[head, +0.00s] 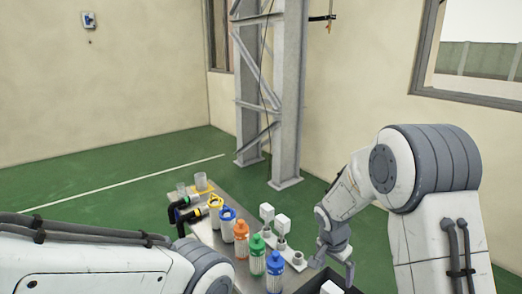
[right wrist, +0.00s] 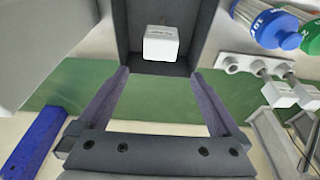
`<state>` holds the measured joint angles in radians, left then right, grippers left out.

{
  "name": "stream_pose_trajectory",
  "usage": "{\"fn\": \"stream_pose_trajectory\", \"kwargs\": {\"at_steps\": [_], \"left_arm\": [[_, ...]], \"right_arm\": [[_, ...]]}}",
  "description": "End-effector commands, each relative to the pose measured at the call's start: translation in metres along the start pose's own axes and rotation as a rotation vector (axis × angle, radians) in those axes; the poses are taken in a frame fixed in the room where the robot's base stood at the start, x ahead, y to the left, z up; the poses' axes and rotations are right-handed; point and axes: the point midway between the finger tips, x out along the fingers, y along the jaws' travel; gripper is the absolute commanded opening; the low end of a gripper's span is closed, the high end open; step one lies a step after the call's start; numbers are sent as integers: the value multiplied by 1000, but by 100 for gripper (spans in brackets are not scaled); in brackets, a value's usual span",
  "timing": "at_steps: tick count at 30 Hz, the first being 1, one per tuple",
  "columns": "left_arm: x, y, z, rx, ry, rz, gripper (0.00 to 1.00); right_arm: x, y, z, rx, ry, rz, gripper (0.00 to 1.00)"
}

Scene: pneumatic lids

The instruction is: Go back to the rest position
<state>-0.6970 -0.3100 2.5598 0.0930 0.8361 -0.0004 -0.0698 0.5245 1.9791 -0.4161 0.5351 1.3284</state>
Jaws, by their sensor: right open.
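My right gripper (head: 335,262) is above a dark box (head: 325,282) at the table's front right. In the right wrist view its two fingers (right wrist: 158,74) are spread apart with nothing between them. A white block with small print (right wrist: 161,43) lies inside the dark box (right wrist: 203,40), apart from the fingertips. My left arm crosses the lower left of the head view, but its gripper does not show.
A grey table (head: 172,188) holds several bottles with coloured lids, such as an orange one (head: 242,240) and a blue one (head: 275,266). Beside them is a white fixture (head: 297,258) with white blocks on stems (head: 282,224). A steel column (head: 288,100) stands behind.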

Motion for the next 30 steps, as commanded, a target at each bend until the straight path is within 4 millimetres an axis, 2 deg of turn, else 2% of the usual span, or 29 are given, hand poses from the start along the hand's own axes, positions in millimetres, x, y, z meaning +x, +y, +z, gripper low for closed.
{"fn": "stream_pose_trajectory", "kwargs": {"at_steps": [3,30], "left_arm": [[-17,1,-1,0,-1,0,100],[-133,10,-7,1,0,0,100]], "right_arm": [[-30,0,-8,-4,2,-1,100],[-205,6,-56,-75,18,-9,100]]}}
